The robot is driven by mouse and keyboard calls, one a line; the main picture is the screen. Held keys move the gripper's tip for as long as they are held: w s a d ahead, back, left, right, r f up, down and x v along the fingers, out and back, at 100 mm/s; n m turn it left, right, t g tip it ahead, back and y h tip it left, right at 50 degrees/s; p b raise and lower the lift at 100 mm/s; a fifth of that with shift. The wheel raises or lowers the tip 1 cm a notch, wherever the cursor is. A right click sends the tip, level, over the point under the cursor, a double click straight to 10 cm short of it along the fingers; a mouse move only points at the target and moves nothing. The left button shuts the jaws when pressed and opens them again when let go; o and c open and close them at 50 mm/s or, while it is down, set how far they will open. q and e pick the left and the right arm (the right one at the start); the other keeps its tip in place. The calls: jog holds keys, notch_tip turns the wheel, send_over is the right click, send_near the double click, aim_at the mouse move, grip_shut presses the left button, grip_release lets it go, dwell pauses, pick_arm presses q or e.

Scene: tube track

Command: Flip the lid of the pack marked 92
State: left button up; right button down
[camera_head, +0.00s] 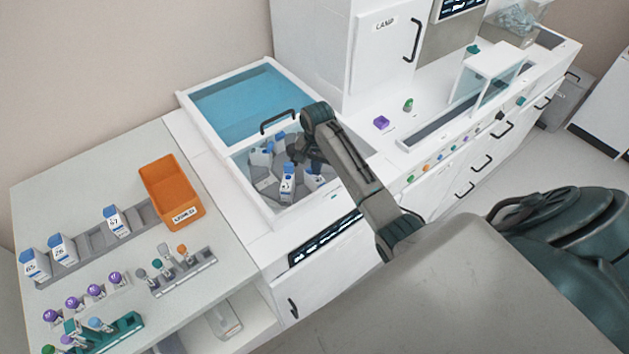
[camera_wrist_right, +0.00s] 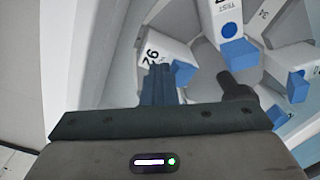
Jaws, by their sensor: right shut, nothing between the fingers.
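The pack marked 92 (camera_wrist_right: 165,48) is white with a blue lid part (camera_wrist_right: 184,72) beside my fingers in the right wrist view. My right gripper (camera_wrist_right: 158,72) is shut and empty, its fingertips close to that pack's blue part; I cannot tell if they touch. In the head view my right gripper (camera_head: 297,158) reaches down into the open chest bin, just above a white pack with a blue top (camera_head: 288,182), whose number I cannot read surely. My left gripper is not in view.
Other blue-and-white packs (camera_wrist_right: 226,22) stand around in the bin (camera_head: 248,190). Its glass lid (camera_head: 240,100) with a black handle (camera_head: 278,121) is at the back. The left table has an orange box (camera_head: 168,190), a pack rack and several tubes. A tall white cabinet (camera_head: 325,50) stands behind.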

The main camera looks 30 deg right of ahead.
jog(key=shift+w+r, duration=0.75)
jog(key=shift+w, duration=0.05)
dwell(1.6)
jog(key=shift+r, duration=0.15)
jog(key=shift+s+r, duration=0.25)
jog(key=shift+r, duration=0.25)
jog(key=shift+s, duration=0.1)
jog(key=shift+s+f, duration=0.15)
jog(key=shift+s, duration=0.35)
jog(key=shift+s+f, duration=0.15)
jog(key=shift+s, duration=0.35)
jog(key=shift+f, duration=0.1)
jog(key=shift+f+b, duration=0.3)
jog(key=shift+f, duration=0.9)
jog(key=shift+w, duration=0.2)
